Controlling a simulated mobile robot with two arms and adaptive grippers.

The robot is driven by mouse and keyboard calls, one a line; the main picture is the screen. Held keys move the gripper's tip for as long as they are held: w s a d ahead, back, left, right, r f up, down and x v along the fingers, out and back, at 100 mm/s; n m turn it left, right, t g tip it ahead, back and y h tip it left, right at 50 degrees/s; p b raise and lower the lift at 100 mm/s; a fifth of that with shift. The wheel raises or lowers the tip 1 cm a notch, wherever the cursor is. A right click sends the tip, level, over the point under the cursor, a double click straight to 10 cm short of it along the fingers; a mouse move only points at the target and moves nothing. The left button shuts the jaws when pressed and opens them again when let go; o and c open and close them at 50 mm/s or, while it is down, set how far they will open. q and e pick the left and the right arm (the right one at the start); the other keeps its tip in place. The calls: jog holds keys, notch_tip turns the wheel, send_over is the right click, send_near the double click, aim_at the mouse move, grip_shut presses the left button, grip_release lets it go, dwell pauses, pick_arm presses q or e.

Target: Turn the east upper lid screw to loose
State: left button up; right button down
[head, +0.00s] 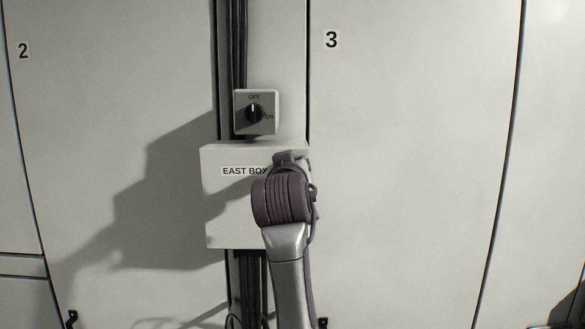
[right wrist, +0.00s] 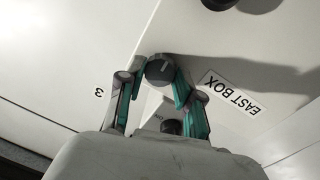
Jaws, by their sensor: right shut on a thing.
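The east box (head: 230,225), a pale box labelled EAST BOX, is on the wall in the head view. In the right wrist view its lid (right wrist: 225,55) is seen turned round, with the label (right wrist: 230,92) beside my gripper. My right gripper (right wrist: 161,80) has its teal-padded fingers shut on a dark round screw head (right wrist: 160,68), the upper lid screw, near the lid's edge. A pale mark shows on its face. In the head view my right arm hides this screw and the fingertips. My left gripper is not in view.
A grey switch box (head: 268,98) with a black OFF/ON knob (head: 254,113) sits just above the east box. Dark cables (head: 238,50) run up the wall behind. Another dark knob (right wrist: 220,3) shows at the wrist view's top edge. Wall panel 3 (head: 410,150) is clear.

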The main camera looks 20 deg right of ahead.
jog(key=shift+f+m, duration=0.1)
jog(key=shift+m, duration=0.3)
jog(key=c, duration=0.7)
grip_release()
jog(key=shift+w, duration=0.15)
jog(key=shift+c, duration=0.2)
notch_tip(320, 180, up, 10)
